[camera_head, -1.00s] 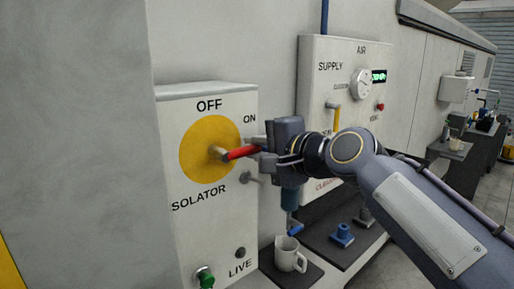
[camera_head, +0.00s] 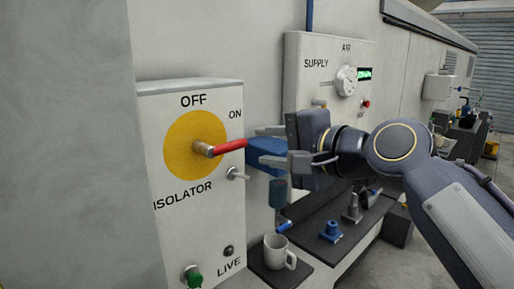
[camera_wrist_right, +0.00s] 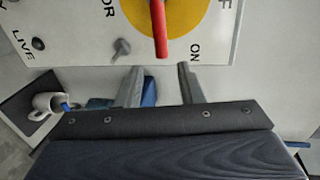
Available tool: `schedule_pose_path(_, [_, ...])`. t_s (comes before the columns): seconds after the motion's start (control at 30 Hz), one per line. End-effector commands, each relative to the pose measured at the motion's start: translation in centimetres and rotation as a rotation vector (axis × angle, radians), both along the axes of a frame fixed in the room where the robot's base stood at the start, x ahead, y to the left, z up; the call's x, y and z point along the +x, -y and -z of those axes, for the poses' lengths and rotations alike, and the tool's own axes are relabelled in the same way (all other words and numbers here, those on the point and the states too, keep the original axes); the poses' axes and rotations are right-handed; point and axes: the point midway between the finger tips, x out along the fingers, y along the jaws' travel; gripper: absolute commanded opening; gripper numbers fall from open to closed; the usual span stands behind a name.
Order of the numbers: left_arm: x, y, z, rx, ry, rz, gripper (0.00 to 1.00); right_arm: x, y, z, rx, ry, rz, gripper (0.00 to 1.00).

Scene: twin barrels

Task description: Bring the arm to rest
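My right gripper (camera_head: 266,146) is open and empty, just right of the red isolator handle (camera_head: 230,146). Its fingers point left toward the handle and stand apart from it. In the right wrist view the open fingers (camera_wrist_right: 160,70) have the handle (camera_wrist_right: 159,30) ahead of their gap, not between them. The handle sits on a yellow disc (camera_head: 183,132) on the isolator box (camera_head: 168,225) and points right, tilted slightly up, below the ON label. My right arm comes in from the right. My left gripper is out of view.
A small grey toggle (camera_head: 237,174) sits below the handle. A white mug (camera_head: 279,252) stands on a dark mat below. The air supply panel (camera_head: 308,48) is behind my gripper. A blue part (camera_head: 266,151) shows behind the fingers. A blue fitting (camera_head: 331,231) stands on the dark shelf.

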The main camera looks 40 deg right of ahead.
Motion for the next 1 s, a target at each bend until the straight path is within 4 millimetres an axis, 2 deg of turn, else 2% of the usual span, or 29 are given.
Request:
schedule_pose_path(0.57, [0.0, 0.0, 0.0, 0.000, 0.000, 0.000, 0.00, -0.4, 0.0, -0.1, 0.000, 0.000, 0.000, 0.34])
schedule_pose_path(0.67, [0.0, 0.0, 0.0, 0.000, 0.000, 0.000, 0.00, -0.3, -0.1, 0.6, -0.014, -0.013, -0.008, 0.34])
schedule_pose_path(0.77, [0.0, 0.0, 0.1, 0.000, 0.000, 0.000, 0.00, -0.2, -1.0, 3.5, -0.083, -0.068, -0.052, 0.34])
schedule_pose_path(0.87, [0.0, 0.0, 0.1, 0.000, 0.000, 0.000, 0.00, -0.4, -2.8, 9.2, -0.224, -0.166, -0.152, 0.34])
schedule_pose_path(1.0, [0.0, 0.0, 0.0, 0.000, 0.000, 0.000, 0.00, -2.2, -6.1, 18.9, -0.480, -0.313, -0.378, 0.34])
